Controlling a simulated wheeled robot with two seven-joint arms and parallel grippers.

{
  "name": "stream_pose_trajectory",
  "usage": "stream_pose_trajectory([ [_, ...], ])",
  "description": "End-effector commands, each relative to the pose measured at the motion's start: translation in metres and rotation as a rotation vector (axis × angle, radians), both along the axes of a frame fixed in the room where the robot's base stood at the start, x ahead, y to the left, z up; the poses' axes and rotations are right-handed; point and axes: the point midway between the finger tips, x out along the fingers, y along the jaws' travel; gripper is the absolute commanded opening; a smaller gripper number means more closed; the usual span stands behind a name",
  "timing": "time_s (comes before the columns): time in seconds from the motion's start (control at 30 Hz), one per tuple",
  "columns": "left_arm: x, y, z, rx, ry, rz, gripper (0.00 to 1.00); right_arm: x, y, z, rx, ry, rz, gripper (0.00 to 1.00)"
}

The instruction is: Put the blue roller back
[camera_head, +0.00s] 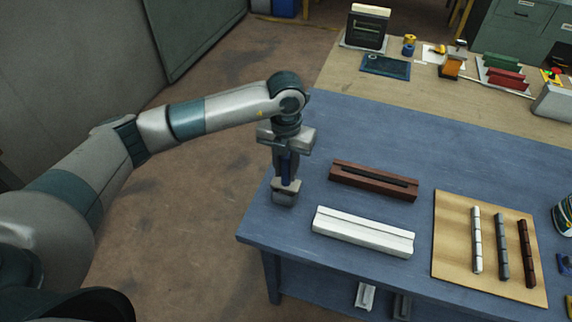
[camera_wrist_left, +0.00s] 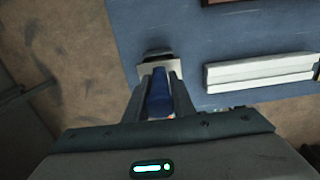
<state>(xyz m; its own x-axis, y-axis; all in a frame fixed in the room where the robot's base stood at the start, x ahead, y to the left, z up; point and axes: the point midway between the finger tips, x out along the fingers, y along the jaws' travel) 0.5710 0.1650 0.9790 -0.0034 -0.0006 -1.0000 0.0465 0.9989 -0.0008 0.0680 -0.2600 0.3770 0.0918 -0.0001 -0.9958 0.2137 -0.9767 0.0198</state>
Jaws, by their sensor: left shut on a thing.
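My left gripper (camera_head: 286,178) points down over the left edge area of the blue table (camera_head: 340,125). It is shut on the blue roller (camera_head: 288,164), which shows as a narrow blue strip between the fingers. In the left wrist view, the blue roller (camera_wrist_left: 160,94) stands between the two grey fingers of the left gripper (camera_wrist_left: 158,76). A small grey-white block (camera_head: 284,195) sits right at the fingertips; it also shows in the left wrist view (camera_wrist_left: 146,71). I cannot tell whether the roller touches it. The fingers hide much of the roller.
A brown grooved bar (camera_head: 345,175) and a white grooved bar (camera_head: 350,235) lie to the right of the gripper. A wooden board (camera_head: 450,215) with three segmented strips lies further right. A wooden workbench (camera_head: 335,75) with tools stands behind. The table's middle back is clear.

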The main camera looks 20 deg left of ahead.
Motion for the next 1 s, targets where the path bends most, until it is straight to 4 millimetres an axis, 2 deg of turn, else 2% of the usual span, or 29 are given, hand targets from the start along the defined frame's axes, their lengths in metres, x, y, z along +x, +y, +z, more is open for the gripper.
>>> stream_pose_trajectory([
  [0.33, 0.000, 0.000, -0.003, 0.000, -0.001, 0.000, 0.00, 0.000, 0.006, -0.004, 0.007, -0.001, -0.002, 0.31],
  [0.37, 0.000, 0.000, -0.003, 0.000, -0.001, 0.000, 0.27, 0.000, 0.006, -0.003, 0.007, -0.001, -0.002, 0.31],
  [0.4, 0.000, 0.000, -0.002, 0.000, -0.001, 0.000, 0.37, 0.000, 0.007, -0.003, 0.008, 0.000, -0.002, 0.31],
  [0.43, 0.000, 0.000, -0.002, 0.000, -0.001, 0.000, 0.41, 0.000, 0.007, -0.003, 0.008, 0.000, -0.002, 0.31],
  [0.87, 0.000, 0.000, 0.001, 0.000, -0.001, 0.000, 0.41, 0.000, 0.005, 0.001, 0.005, 0.000, -0.002, 0.31],
  [1.0, 0.002, 0.000, 0.010, -0.001, -0.004, -0.001, 0.41, 0.000, 0.003, -0.008, 0.003, 0.001, -0.001, 0.31],
])
